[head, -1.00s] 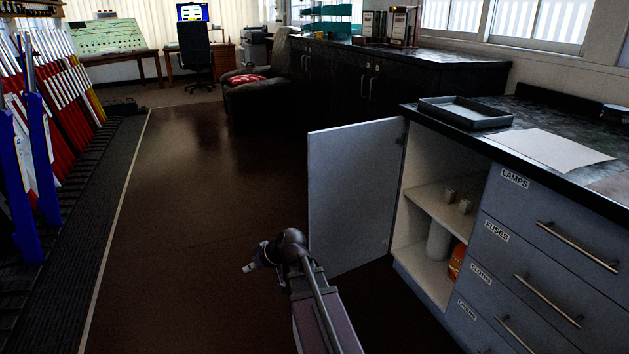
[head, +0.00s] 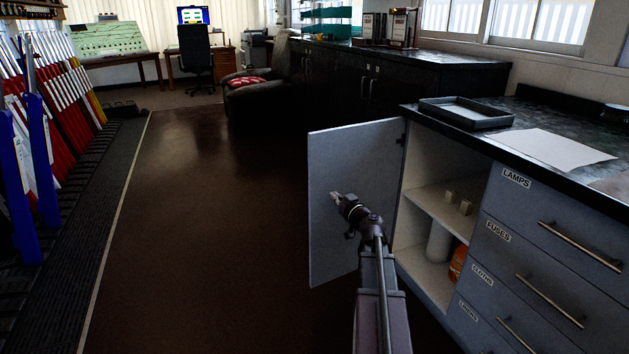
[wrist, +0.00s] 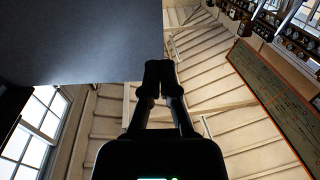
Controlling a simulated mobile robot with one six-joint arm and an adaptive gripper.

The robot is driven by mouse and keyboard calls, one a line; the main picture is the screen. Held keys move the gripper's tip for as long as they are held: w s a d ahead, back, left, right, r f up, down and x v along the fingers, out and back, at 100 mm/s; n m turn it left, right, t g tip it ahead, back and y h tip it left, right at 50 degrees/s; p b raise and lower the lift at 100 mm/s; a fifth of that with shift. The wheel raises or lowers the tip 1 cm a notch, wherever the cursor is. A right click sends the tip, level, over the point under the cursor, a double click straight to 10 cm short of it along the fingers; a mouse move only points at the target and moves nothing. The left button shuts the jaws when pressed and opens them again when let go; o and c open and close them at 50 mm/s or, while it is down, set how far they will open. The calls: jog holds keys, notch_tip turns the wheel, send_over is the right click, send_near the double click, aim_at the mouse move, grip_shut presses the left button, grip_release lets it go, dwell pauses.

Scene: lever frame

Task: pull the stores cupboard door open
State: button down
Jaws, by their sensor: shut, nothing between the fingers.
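The stores cupboard door (head: 345,240) is a grey panel standing wide open, hinged at the cupboard's far side and swung out over the floor. The open cupboard (head: 405,255) shows pale shelves inside. My gripper (head: 336,196) is in front of the door panel in the head view, with its fingers shut and empty. I cannot tell whether it touches the door. In the wrist view my gripper (wrist: 158,65) has its fingertips together, and a grey panel (wrist: 80,40), apparently the door, fills the upper left. The door's handle does not show.
Labelled drawers (head: 520,245) with bar handles are right of the cupboard. A black tray (head: 465,112) and paper (head: 548,146) lie on the worktop. Small blocks (head: 457,203) and an orange container (head: 457,263) are inside. Floor (head: 210,240) left of the door is clear; levers (head: 60,120) line the left.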

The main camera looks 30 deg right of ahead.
aim_at(311, 176)
jog(key=shift+w, duration=0.1)
dwell(0.3)
jog(key=w, duration=0.9)
jog(key=w+d, duration=0.1)
jog(key=w, duration=0.3)
jog(key=shift+w+d, duration=0.1)
jog(key=shift+w, duration=0.3)
jog(key=w+d, duration=0.1)
jog(key=w, duration=1)
jog(key=shift+d, duration=0.2)
jog(key=shift+s, duration=0.1)
jog(key=s+a, duration=0.5)
jog(key=s, duration=0.7)
jog(key=shift+s+a, duration=0.2)
jog(key=shift+s, duration=0.2)
